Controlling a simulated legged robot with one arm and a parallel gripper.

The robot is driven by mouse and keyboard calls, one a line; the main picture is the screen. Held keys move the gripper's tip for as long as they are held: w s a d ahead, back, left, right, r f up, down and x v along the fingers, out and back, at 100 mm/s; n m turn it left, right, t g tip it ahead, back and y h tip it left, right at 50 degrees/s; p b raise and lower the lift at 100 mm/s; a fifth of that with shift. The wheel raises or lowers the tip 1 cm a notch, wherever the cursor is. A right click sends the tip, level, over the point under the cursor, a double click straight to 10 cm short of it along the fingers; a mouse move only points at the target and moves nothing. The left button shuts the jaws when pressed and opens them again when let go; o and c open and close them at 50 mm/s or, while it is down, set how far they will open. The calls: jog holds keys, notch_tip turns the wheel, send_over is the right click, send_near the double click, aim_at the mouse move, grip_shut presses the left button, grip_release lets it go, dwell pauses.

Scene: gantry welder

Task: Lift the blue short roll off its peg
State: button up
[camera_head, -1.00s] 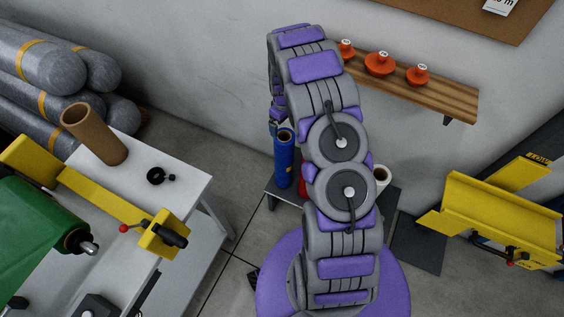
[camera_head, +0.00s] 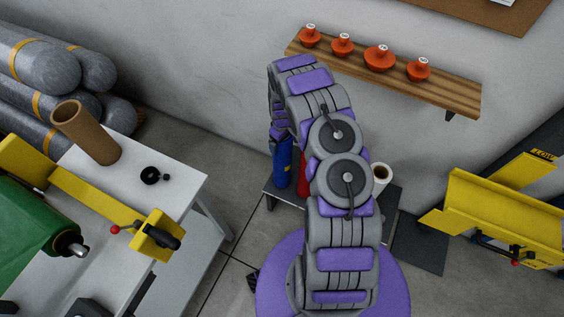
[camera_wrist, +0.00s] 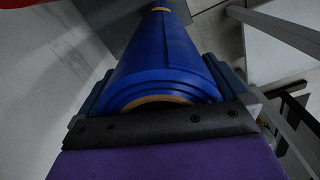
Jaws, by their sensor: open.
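The blue short roll (camera_head: 282,168) stands upright on the low dark rack (camera_head: 270,190) near the wall. My gripper (camera_head: 281,133) is at the roll's upper end in the head view and hides its top. In the wrist view the blue roll (camera_wrist: 158,55) fills the middle, with its brown core edge near the palm. My open gripper (camera_wrist: 162,75) has one finger on each side of the roll. I cannot tell whether the fingers touch it. The peg is hidden.
A red roll (camera_head: 303,172) stands close to the right of the blue one, partly behind my arm. A white roll (camera_head: 381,176) stands further right. A wooden shelf (camera_head: 440,97) with orange knobs hangs above. A white table (camera_head: 180,185) is at the left.

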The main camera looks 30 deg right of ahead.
jog(key=c, duration=1.7)
